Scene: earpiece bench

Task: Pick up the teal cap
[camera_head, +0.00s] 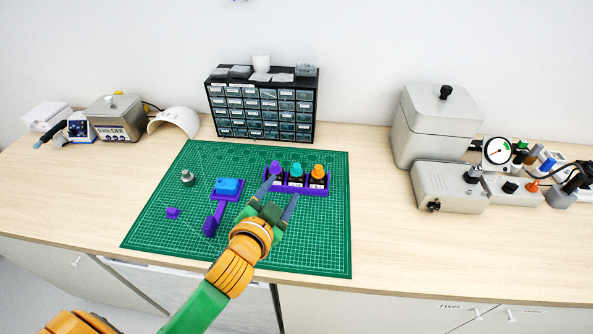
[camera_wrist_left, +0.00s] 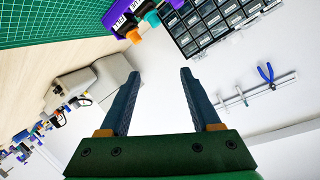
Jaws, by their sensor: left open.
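The teal cap (camera_head: 296,168) tops the middle of three dark bottles in a purple rack (camera_head: 299,189) on the green mat. It also shows near the top of the left wrist view (camera_wrist_left: 152,18). A purple cap (camera_head: 275,166) is on its left and an orange cap (camera_head: 318,171) on its right. My left gripper (camera_head: 280,196) is open and empty, with its fingers at the near side of the rack in the head view. In the wrist view the gripper (camera_wrist_left: 160,72) has nothing between its fingers, and the caps lie beyond the fingertips. My right gripper is not in view.
A blue block (camera_head: 228,186) on a purple holder, a purple scoop-like piece (camera_head: 211,222), a small purple piece (camera_head: 172,213) and a grey knob (camera_head: 187,177) lie on the mat's left. A drawer cabinet (camera_head: 262,108) stands behind. Grey equipment (camera_head: 437,125) is at right.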

